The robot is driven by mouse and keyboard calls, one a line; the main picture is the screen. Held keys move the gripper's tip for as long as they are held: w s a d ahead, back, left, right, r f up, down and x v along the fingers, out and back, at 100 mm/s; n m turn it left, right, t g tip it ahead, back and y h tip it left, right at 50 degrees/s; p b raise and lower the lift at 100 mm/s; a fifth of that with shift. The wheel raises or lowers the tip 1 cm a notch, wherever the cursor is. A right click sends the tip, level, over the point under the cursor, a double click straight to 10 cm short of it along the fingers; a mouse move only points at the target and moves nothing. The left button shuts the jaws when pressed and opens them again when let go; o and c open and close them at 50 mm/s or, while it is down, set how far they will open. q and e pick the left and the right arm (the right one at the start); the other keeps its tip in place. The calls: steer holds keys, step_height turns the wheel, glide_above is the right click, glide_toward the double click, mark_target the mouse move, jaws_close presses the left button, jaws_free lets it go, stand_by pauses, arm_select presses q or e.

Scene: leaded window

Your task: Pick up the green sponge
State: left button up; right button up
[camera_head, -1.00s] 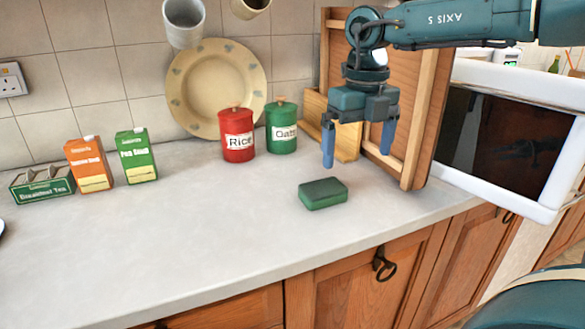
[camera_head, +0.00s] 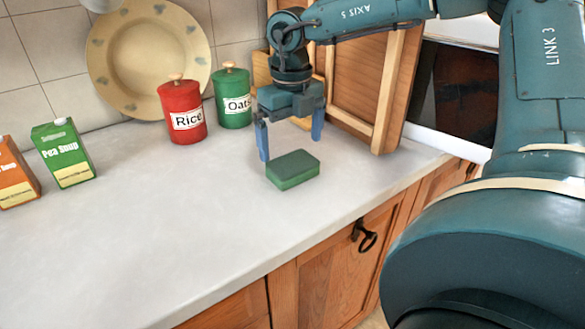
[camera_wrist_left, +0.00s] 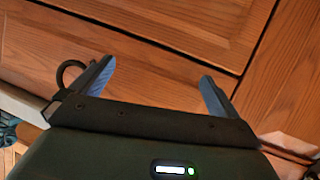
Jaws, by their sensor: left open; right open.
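The green sponge (camera_head: 293,171) lies flat on the pale worktop in the head view. My right gripper (camera_head: 289,143) is open and empty, pointing down just above and behind the sponge. Its left finger hangs near the sponge's left rear corner; I cannot tell whether it touches. Its right finger is above the right rear side. My left gripper (camera_wrist_left: 157,75) shows only in the left wrist view, open and empty, with wooden cupboard fronts beyond its fingers.
The red Rice tin (camera_head: 182,110) and green Oats tin (camera_head: 233,97) stand behind the sponge. A wooden board (camera_head: 362,75) leans behind my right gripper. A Pea Soup carton (camera_head: 64,154) stands at left. The worktop (camera_head: 150,230) is clear at front left.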

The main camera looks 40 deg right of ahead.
mark_target(291, 161)
step_height(291, 161, down, 5)
steer(key=shift+a, duration=0.15)
steer(key=shift+c, duration=0.4)
steer(key=c, duration=0.7)
